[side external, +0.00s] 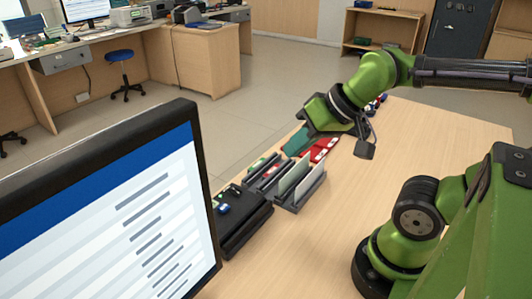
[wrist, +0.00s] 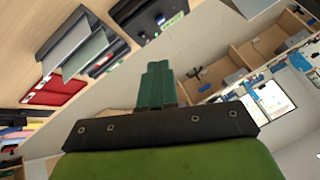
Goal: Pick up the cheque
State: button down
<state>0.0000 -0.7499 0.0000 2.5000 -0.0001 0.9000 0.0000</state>
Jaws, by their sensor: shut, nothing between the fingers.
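Upright thin sheets stand in a dark slotted rack (side external: 287,206) on the counter; I cannot tell for sure which is the cheque. A pale sheet (side external: 293,178) shows in the side view. In the wrist view a pale greenish sheet (wrist: 88,54) and a greyish one (wrist: 64,46) stand side by side at the upper left. My gripper (side external: 293,151) is in the air near the rack's far end, its teal fingers pointing down to the left. In the wrist view my gripper (wrist: 157,68) has its fingers together and empty, apart from the sheets.
Red items (side external: 325,147) lie beyond the rack; a red one (wrist: 52,89) shows in the wrist view. A black box (side external: 238,218) with small items on top stands left of the rack. A large monitor (side external: 130,215) fills the lower left. The counter's near middle is clear.

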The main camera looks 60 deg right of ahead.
jog(key=c, duration=1.8)
grip_release()
jog(key=o, duration=0.5)
jog(key=shift+o, duration=0.2)
jog(key=m+g+h, duration=0.2)
jog(key=m+g, duration=0.5)
jog(key=m, duration=0.7)
send_over(311, 177)
notch_tip(311, 177, down, 4)
jog(key=f, duration=1.1)
jog(key=shift+s+d, duration=0.1)
jog(key=shift+s, duration=0.25)
jog(key=shift+w+d+f, duration=0.1)
jog(key=shift+w+f, duration=0.1)
jog(key=shift+f, duration=1.4)
jog(key=shift+w+f, duration=0.2)
jog(key=shift+f, duration=1.35)
